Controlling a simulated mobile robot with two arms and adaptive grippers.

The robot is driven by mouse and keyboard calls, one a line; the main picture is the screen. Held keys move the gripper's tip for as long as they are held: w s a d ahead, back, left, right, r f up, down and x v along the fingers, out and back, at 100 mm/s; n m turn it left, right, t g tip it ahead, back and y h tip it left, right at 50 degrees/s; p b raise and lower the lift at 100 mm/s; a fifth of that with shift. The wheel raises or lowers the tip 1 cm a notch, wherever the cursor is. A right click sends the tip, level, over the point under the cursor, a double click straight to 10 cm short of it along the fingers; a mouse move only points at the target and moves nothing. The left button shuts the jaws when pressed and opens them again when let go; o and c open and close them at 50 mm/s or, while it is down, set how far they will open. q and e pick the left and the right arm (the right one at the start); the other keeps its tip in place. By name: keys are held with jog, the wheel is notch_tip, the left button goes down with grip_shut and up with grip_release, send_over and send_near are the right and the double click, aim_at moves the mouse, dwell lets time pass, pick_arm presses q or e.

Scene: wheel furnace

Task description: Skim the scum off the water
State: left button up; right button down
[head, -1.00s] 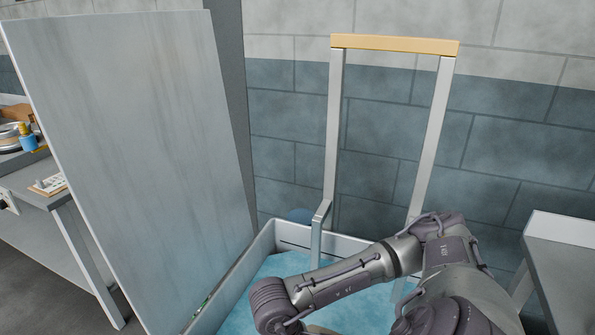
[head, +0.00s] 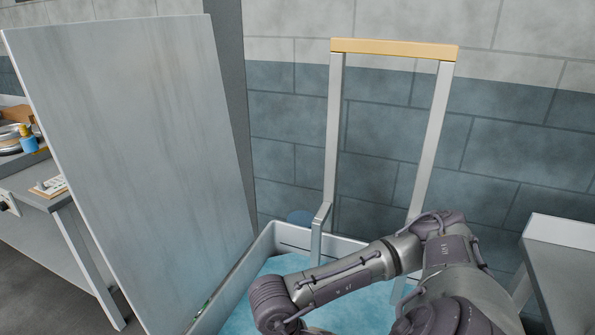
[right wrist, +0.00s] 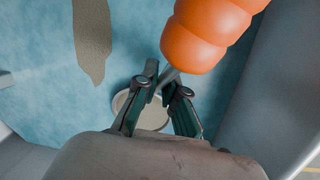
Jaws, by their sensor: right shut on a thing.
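Blue water (head: 285,262) fills a pale-walled tank (head: 270,233); it also shows in the right wrist view (right wrist: 45,50). A long grey-brown patch of scum (right wrist: 92,40) lies on the water, left of my right gripper (right wrist: 160,92). That gripper is shut on the metal shaft of a skimmer with a ribbed orange handle (right wrist: 205,35). The handle leans up and to the right. A pale round disc (right wrist: 150,113) shows beneath the fingers, partly covered by them; I cannot tell if it touches the water. In the head view my right arm reaches over the tank and its gripper is hidden. My left gripper is not in view.
A large grey panel (head: 130,150) stands tilted along the tank's left side. A metal frame with a yellow top bar (head: 395,49) rises at the tank's back, before the block wall. A grey table (head: 565,270) stands at right, a cluttered workbench (head: 35,180) at left.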

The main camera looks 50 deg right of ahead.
notch_tip(320, 180, up, 15)
jog(key=p, duration=0.7)
jog(key=shift+p, duration=0.35)
dwell(0.6)
